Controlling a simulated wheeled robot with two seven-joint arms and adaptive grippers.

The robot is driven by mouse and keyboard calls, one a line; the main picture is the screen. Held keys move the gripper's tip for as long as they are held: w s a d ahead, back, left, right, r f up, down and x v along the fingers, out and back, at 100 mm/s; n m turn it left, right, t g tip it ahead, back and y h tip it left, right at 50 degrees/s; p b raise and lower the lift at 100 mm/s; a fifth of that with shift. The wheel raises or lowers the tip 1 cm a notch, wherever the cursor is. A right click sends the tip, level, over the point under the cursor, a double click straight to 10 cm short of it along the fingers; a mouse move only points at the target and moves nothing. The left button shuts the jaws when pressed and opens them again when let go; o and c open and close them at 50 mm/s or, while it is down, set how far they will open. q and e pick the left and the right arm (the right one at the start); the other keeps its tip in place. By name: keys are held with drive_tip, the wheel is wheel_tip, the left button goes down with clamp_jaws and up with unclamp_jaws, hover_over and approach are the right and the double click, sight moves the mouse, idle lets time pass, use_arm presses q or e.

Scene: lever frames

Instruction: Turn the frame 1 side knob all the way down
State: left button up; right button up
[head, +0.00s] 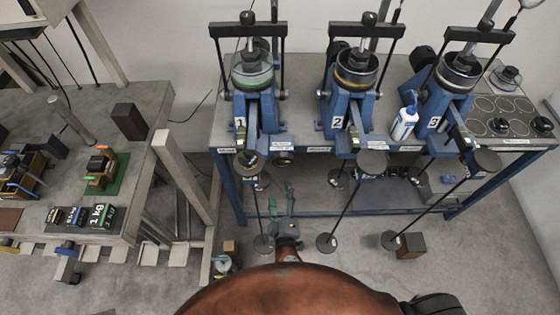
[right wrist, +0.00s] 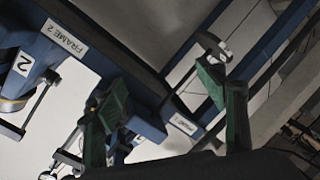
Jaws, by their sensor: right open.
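Frame 1 (head: 241,110) is the leftmost blue lever frame on the bench, marked with a 1. A small dark round part (head: 284,94) shows on its right side; I cannot tell for sure that it is the side knob. A dark round piece (head: 283,158) sits at the bench front edge, right of the frame's lever. My right gripper (head: 281,190) is open and empty, below and in front of the bench edge. Its green fingers (right wrist: 165,98) stand apart in the right wrist view, with nothing between them touching. My left gripper is not in view.
Frame 2 (head: 334,115) and frame 3 (head: 437,105) stand to the right, with a white-blue bottle (head: 404,122) between them. Levers with round weights hang past the bench front. A grey table (head: 130,175) with several small items stands left.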

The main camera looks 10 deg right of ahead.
sight(282, 163)
wheel_tip(282, 163, up, 10)
drive_tip(key=s+m+t+h+b, duration=0.1)
drive_tip(key=t, duration=0.1)
drive_tip(key=shift+s+d+r+b, duration=0.15)
drive_tip(key=shift+s+d+b, duration=0.15)
drive_tip(key=shift+s+b, duration=0.05)
drive_tip(key=w, duration=0.3)
drive_tip(key=w+d, duration=0.1)
drive_tip(key=w, duration=0.2)
drive_tip(key=w+p, duration=0.1)
drive_tip(key=w, duration=0.2)
drive_tip(key=shift+w+d, duration=0.15)
drive_tip(key=shift+d, duration=0.25)
drive_tip(key=shift+c, duration=0.2)
drive_tip(key=c, duration=1.5)
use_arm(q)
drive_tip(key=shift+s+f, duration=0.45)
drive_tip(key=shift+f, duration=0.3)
